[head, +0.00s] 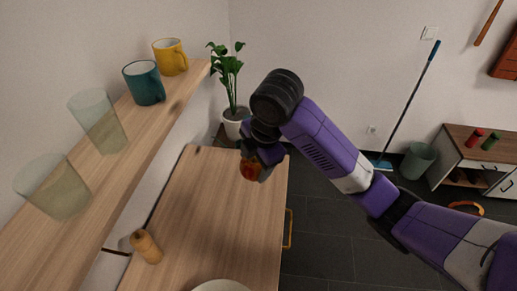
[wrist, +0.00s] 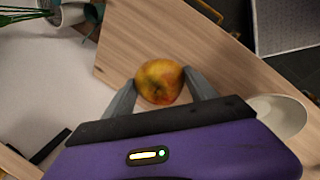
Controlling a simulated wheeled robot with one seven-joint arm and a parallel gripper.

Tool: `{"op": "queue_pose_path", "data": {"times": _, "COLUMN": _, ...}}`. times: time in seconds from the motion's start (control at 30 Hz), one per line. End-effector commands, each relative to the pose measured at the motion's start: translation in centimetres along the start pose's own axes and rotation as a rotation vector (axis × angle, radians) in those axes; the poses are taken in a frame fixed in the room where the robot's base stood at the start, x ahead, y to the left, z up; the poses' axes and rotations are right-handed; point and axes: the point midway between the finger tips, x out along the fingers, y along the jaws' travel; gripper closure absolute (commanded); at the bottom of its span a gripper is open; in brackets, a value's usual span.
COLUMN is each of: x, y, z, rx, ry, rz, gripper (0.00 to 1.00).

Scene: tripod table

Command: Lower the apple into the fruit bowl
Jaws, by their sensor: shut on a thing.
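My gripper (head: 257,160) is shut on a red and yellow apple (head: 249,171) above the far end of the wooden table. In the wrist view, the apple (wrist: 159,80) sits between the two grey fingers of my gripper (wrist: 160,84). A pale round rim, which looks like the fruit bowl (head: 220,286), shows at the bottom edge of the head view, mostly cut off. A pale bowl (wrist: 279,114) also shows at the right in the wrist view, partly hidden by my gripper. The apple is well apart from it.
The wooden table (head: 215,205) is mostly bare, with an orange-brown bottle-shaped item (head: 146,246) at its left edge. A shelf (head: 140,147) on the left holds two mugs and two clear glasses. A potted plant (head: 233,112) stands beyond the table.

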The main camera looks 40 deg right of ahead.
Motion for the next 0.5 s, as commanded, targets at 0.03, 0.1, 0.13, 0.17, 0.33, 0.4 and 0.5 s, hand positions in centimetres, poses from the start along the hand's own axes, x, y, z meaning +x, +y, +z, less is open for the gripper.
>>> {"op": "queue_pose_path", "data": {"times": 0.03, "x": -0.3, "y": -0.6, "z": -0.6, "rx": -0.003, "ry": -0.002, "rz": 0.003, "gripper": 0.82}}
{"op": "queue_pose_path", "data": {"times": 0.1, "x": -0.5, "y": -1.4, "z": -1.5, "rx": -0.004, "ry": -0.002, "rz": 0.003, "gripper": 0.82}}
{"op": "queue_pose_path", "data": {"times": 0.13, "x": -0.6, "y": -1.7, "z": -1.9, "rx": -0.004, "ry": -0.002, "rz": 0.003, "gripper": 0.82}}
{"op": "queue_pose_path", "data": {"times": 0.17, "x": -0.7, "y": -2.1, "z": -2.3, "rx": -0.004, "ry": -0.002, "rz": 0.002, "gripper": 0.82}}
{"op": "queue_pose_path", "data": {"times": 0.33, "x": -1.1, "y": -4.2, "z": -4.6, "rx": -0.004, "ry": -0.001, "rz": 0.002, "gripper": 0.82}}
{"op": "queue_pose_path", "data": {"times": 0.4, "x": -1.2, "y": -5.0, "z": -5.5, "rx": -0.004, "ry": -0.001, "rz": 0.002, "gripper": 0.82}}
{"op": "queue_pose_path", "data": {"times": 0.5, "x": -1.4, "y": -6.2, "z": -6.8, "rx": -0.005, "ry": -0.001, "rz": 0.002, "gripper": 0.82}}
